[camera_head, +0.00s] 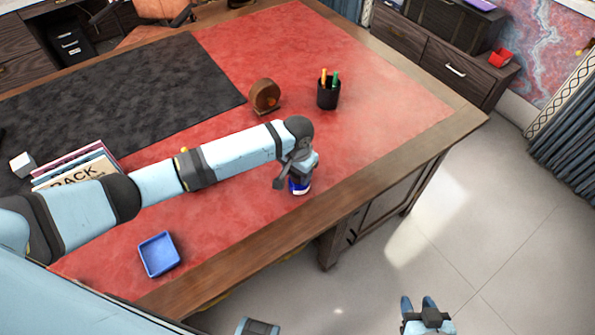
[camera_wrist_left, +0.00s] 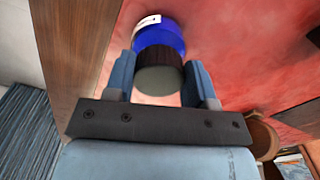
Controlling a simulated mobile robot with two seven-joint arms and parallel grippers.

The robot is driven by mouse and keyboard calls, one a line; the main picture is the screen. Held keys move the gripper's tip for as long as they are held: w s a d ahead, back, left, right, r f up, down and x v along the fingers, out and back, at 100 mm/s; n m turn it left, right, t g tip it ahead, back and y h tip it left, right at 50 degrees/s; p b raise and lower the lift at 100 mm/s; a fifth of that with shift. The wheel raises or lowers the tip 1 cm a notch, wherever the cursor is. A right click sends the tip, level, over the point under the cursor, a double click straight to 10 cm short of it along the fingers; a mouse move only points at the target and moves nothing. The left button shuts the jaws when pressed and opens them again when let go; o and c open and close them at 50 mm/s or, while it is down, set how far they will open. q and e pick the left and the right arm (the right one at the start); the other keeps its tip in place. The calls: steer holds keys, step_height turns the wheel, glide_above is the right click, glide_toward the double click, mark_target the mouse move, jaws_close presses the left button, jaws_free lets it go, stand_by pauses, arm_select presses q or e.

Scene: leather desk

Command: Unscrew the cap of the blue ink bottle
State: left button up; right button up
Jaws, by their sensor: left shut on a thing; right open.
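The blue ink bottle (camera_head: 299,188) stands on the red desk top near its front edge. In the left wrist view the bottle (camera_wrist_left: 160,36) shows deep blue with a white label patch and a dark ribbed cap (camera_wrist_left: 159,77) facing the camera. My left gripper (camera_wrist_left: 162,68) is above the bottle, its two fingers on either side of the cap and shut on it. In the head view the left gripper (camera_head: 296,174) hides the cap and upper bottle. My right gripper (camera_head: 418,303) is open and empty, over the floor beyond the desk's front edge.
A blue tray (camera_head: 159,254) lies at the desk's front left. A black pen cup (camera_head: 328,94) and a round wooden object (camera_head: 264,96) stand behind the bottle. Books (camera_head: 78,168) stand at left beside a dark mat (camera_head: 130,90). The red surface right of the bottle is clear.

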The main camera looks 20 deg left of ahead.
arm_select(q)
steer(key=shift+f, duration=0.1)
stand_by(0.4)
steer(key=shift+s+d+n+p, duration=0.1)
steer(key=shift+n+p, duration=0.9)
steer(key=shift+p, duration=0.45)
steer(key=shift+n+p, duration=0.7)
steer(key=shift+p, duration=0.15)
steer(key=shift+f+n, duration=0.1)
steer(key=shift+n, duration=0.2)
steer(key=shift+p, duration=0.3)
